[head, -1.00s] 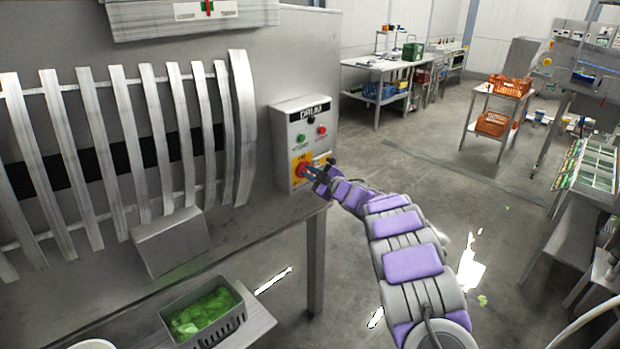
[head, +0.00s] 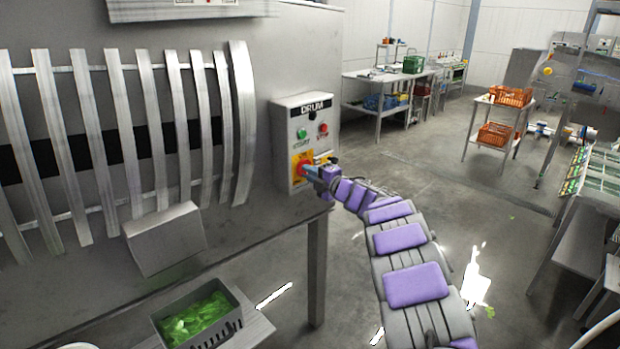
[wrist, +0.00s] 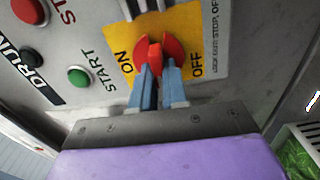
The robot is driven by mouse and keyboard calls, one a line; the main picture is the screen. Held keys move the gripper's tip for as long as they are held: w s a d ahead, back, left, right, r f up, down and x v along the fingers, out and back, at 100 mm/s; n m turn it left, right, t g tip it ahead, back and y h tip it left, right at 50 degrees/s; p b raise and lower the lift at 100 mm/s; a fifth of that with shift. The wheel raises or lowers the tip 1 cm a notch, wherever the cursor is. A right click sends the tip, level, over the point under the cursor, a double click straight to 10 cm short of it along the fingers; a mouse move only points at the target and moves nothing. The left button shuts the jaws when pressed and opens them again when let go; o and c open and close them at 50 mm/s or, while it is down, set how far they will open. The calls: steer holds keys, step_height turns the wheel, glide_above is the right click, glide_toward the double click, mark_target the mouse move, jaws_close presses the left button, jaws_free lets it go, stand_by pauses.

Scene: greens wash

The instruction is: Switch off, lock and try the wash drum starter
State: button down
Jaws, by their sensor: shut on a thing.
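The drum starter (head: 292,148) is a grey box labelled DRUM on the machine's right end. It has a green START button (head: 302,133) and a red button (head: 323,129). Its red rotary handle (wrist: 155,52) sits on a yellow plate (wrist: 196,40) marked ON and OFF. My gripper (wrist: 157,78) is shut on the red handle, with a blue-grey finger on each side. The handle lies between the two words in the wrist view; I cannot tell which setting it is at. In the head view my gripper (head: 318,172) partly covers the plate. I make out no padlock.
Curved metal bars (head: 150,130) of the wash drum stand left of the starter. A grey crate of greens (head: 235,338) sits below. A cart with orange crates (head: 497,134) and a workbench (head: 376,76) stand farther back. The floor between is clear.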

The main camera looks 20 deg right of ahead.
steer(key=shift+f+n, duration=0.45)
steer(key=shift+n, duration=0.05)
steer(key=c, duration=1.1)
jaws_free()
steer(key=shift+r, duration=0.1)
steer(key=shift+c, duration=0.2)
steer(key=shift+r, duration=0.1)
steer(key=shift+s+d, duration=0.1)
steer(key=shift+s, duration=0.05)
steer(key=p+v, duration=0.2)
steer(key=v, duration=1.5)
steer(key=shift+p, duration=0.4)
steer(key=shift+d, duration=0.1)
